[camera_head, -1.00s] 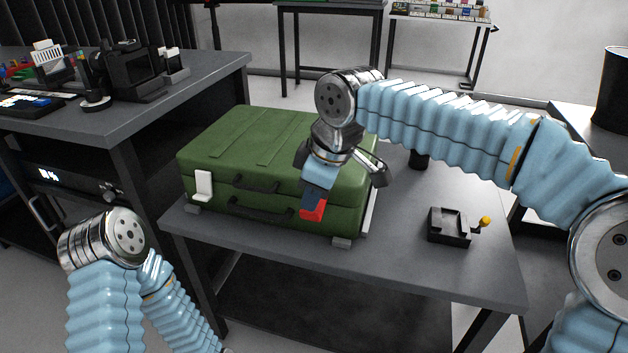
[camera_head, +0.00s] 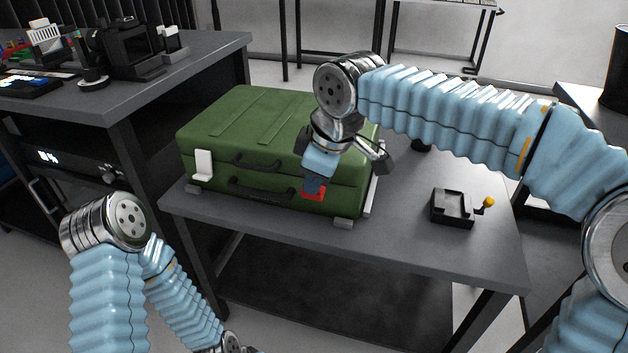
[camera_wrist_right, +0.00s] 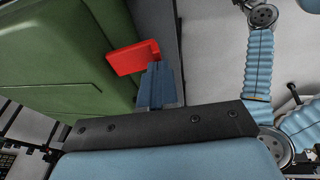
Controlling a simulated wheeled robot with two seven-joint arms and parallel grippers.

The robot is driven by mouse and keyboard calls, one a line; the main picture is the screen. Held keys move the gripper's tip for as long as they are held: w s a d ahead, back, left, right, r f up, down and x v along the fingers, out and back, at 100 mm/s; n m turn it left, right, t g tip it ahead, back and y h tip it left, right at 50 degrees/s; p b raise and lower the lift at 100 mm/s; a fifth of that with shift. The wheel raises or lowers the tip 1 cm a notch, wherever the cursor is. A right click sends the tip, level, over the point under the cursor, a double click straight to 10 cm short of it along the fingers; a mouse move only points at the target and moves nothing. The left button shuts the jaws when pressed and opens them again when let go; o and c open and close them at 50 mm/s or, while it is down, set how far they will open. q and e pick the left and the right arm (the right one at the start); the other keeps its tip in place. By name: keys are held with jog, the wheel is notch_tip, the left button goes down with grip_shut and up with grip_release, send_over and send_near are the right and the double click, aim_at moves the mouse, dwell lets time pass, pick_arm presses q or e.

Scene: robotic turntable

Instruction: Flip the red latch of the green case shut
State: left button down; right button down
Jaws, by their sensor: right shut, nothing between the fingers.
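The green case (camera_head: 255,125) lies closed on the grey table. Its red latch (camera_head: 318,194) is at the right end of the front, partly hidden by my right gripper in the head view. In the right wrist view the red latch (camera_wrist_right: 133,58) shows as a red block against the case. My right gripper (camera_head: 312,184) is shut and empty, its blue-grey fingers right at the latch. In the wrist view the fingertips (camera_wrist_right: 156,70) meet or nearly meet the latch's lower edge; contact cannot be told. My left gripper is out of view.
A white latch (camera_head: 203,164) is at the case's front left, with dark handles between. A small black fixture with a yellow knob (camera_head: 453,207) stands on the table (camera_head: 410,245) to the right. A dark workbench with equipment (camera_head: 150,90) stands at the left.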

aim_at(312, 199)
jog(key=shift+s+a+f+n+t+h+b, duration=0.15)
jog(key=shift+f+t+b, duration=0.45)
jog(key=shift+b, duration=0.65)
jog(key=shift+s+d+f+n+t+h+b, duration=0.15)
jog(key=shift+f+t+b, duration=0.4)
jog(key=shift+b, duration=0.75)
jog(key=shift+s+a+f+t+h+b, duration=0.2)
jog(key=shift+f+t+b, duration=0.4)
jog(key=shift+b, duration=0.65)
jog(key=shift+w+d+f+t+h+b, duration=0.15)
jog(key=shift+w+f+t+b, duration=0.25)
jog(key=shift+f+b, duration=0.7)
jog(key=shift+w+d+f+t+h+b, duration=0.1)
jog(key=shift+w+f+t+b, duration=0.15)
jog(key=shift+f+t+b, duration=0.8)
jog(key=shift+w+d+f+h+b, duration=0.15)
jog(key=shift+w+f+b, duration=0.3)
jog(key=shift+b, duration=1.2)
jog(key=shift+s+f, duration=0.1)
jog(key=shift+f, duration=0.05)
jog(key=shift+r+p, duration=0.65)
jog(key=shift+r, duration=0.35)
